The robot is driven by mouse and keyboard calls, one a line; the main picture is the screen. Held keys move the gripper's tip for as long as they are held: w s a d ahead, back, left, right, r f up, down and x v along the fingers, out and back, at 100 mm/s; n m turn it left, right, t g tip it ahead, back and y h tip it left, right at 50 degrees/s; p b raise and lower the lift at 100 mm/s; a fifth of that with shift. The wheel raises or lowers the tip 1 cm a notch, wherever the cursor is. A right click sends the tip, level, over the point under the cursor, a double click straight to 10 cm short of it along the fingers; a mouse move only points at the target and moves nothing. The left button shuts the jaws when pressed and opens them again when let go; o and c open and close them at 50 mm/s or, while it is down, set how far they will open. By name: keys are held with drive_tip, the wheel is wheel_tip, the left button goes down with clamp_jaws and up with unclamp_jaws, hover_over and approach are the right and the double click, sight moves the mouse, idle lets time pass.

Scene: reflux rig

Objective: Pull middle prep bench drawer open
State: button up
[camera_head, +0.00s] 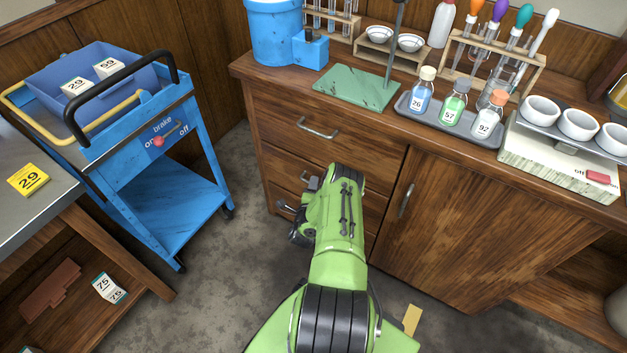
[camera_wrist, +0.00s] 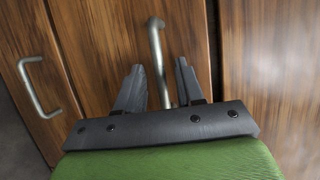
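The prep bench has a stack of wooden drawers on its left side. The middle drawer (camera_head: 283,167) is partly hidden behind my arm in the head view, and its front looks flush with the bench. In the wrist view the middle drawer's metal bar handle (camera_wrist: 156,45) runs down between the two dark fingers of my gripper (camera_wrist: 158,85). The fingers are apart, with a gap on each side of the bar. In the head view my gripper (camera_head: 311,184) is at the drawer fronts, its fingertips hard to make out.
The top drawer handle (camera_head: 318,132) is above my gripper. The bottom drawer handle (camera_head: 286,207) is below left; it also shows in the wrist view (camera_wrist: 36,88). A cupboard door (camera_head: 450,220) is at right. A blue cart (camera_head: 165,180) stands left, with open floor between.

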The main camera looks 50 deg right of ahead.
clamp_jaws()
drive_tip(key=shift+a, duration=0.1)
idle(0.3)
